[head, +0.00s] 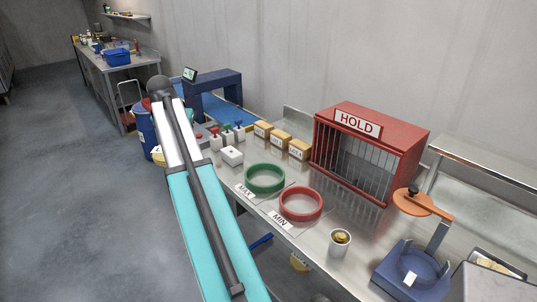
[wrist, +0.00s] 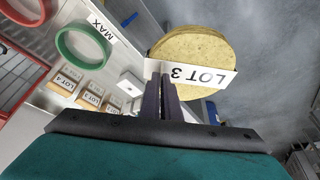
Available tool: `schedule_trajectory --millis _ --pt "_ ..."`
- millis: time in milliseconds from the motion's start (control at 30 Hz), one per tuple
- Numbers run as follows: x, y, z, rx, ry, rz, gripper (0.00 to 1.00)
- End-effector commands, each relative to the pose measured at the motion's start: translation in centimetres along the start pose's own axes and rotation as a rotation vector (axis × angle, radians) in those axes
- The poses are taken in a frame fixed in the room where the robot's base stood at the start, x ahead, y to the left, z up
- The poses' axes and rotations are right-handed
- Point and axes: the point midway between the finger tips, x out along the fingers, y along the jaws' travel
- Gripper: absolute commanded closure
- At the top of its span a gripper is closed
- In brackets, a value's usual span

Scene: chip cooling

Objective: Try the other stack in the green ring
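In the wrist view a round, yellow stack of chips (wrist: 197,48) with a white LOT 3 card (wrist: 190,76) is at the fingertips of my gripper (wrist: 164,88). The stack appears held, beyond the table's edge. The green ring (head: 265,188) lies by the MAX label on the steel table and looks empty; it also shows in the wrist view (wrist: 63,43), left of the stack. The red ring (head: 301,214) lies by the MIN label, also empty. In the head view my arm hides the gripper.
Tan LOT blocks (head: 281,138) stand in a row behind the green ring. A white box (head: 232,155) is left of it. A red HOLD cage (head: 372,150), a cup (head: 339,243) and a blue fixture (head: 412,272) stand to the right. A blue barrel (head: 146,133) is beside my arm.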

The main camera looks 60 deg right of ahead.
Motion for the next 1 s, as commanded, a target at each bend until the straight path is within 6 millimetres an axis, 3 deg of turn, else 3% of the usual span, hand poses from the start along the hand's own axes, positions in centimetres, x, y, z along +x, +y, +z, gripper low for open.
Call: schedule_trajectory --millis 300,700,900,1000 --pt "5.9 10.5 -3.7 0.281 -0.001 0.117 1.00" --pt "12.2 24.3 -5.6 0.615 0.000 0.254 1.00" --pt "14.0 29.0 -5.5 0.723 0.002 0.299 1.00" --pt "14.4 30.0 -5.5 0.747 0.003 0.308 1.00"
